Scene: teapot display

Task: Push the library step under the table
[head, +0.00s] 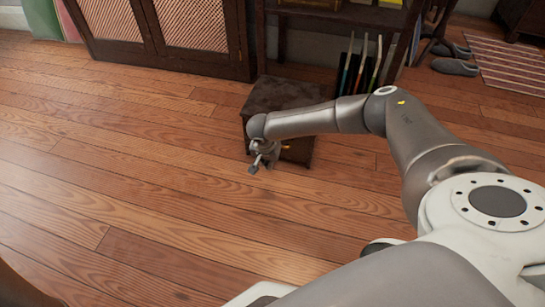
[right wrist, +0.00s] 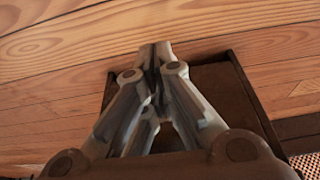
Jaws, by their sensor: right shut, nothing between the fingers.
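The library step (head: 282,93) is a dark brown wooden box on the floor, in front of the dark wooden table (head: 403,45). My right forearm crosses in front of the step and hides part of it. My right gripper (head: 257,165) is shut and empty, pointing down at the step's near side. I cannot tell whether it touches the step. In the right wrist view the shut fingers (right wrist: 155,52) overlap the step's dark top (right wrist: 225,90). My left gripper is out of view.
Several upright books (head: 352,72) stand under the table, right of the step. A cabinet with lattice doors (head: 190,35) is at the back left. Shoes (head: 453,66) and a striped rug (head: 507,62) lie at the right. The plank floor (head: 130,170) at the left is clear.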

